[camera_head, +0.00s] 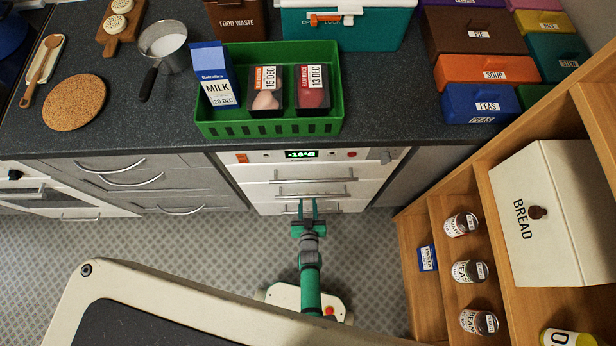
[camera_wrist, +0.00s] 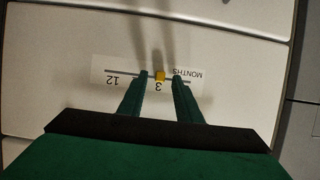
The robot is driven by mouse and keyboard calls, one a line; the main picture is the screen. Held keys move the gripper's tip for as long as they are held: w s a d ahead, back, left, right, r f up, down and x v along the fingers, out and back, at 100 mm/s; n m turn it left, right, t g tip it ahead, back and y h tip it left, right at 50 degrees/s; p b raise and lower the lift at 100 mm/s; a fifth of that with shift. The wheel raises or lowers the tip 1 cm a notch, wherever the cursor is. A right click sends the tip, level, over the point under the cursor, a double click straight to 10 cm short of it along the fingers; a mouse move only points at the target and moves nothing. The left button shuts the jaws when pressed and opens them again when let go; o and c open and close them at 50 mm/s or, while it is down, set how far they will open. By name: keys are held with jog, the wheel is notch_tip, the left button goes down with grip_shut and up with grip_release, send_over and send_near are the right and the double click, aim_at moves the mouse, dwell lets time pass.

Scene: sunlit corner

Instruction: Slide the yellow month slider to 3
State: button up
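The yellow month slider (camera_wrist: 160,75) is a small knob on a thin dark slot in a white drawer front. The slot's label strip (camera_wrist: 100,72) reads upside down in the wrist view, with "12" at left, "3" by the knob and "MONTHS" at right. The knob sits directly above the printed "3". My gripper (camera_wrist: 160,76) is open, one green finger on each side of the knob, with a gap showing on both sides. Whether the tips touch the panel is unclear. In the head view my gripper (camera_head: 308,204) is before the white drawers; the slider cannot be made out there.
The white freezer unit (camera_head: 258,173) has a lit display (camera_head: 301,154) and drawer handles. A green crate (camera_head: 268,129) stands on the counter above. Wooden shelves (camera_head: 437,225) with jars and a bread box (camera_head: 560,235) stand at right. Floor is clear at left.

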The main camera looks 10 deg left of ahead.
jog(key=v, duration=1.1)
jog(key=shift+f, duration=0.1)
dwell(0.5)
jog(key=s+d+r+m+t+h, duration=0.1)
jog(key=s+r, duration=0.3)
jog(key=r, duration=0.9)
jog(key=s+d+r+m+h, duration=0.1)
jog(key=s+d+r, duration=0.2)
jog(key=r, duration=1)
jog(key=s+d+r+m+t+h, duration=0.1)
jog(key=s+r, duration=0.3)
jog(key=r, duration=0.9)
jog(key=shift+s+d+r+t+h, duration=0.2)
jog(key=shift+s+d+t+h, duration=0.15)
jog(key=shift+d, duration=0.15)
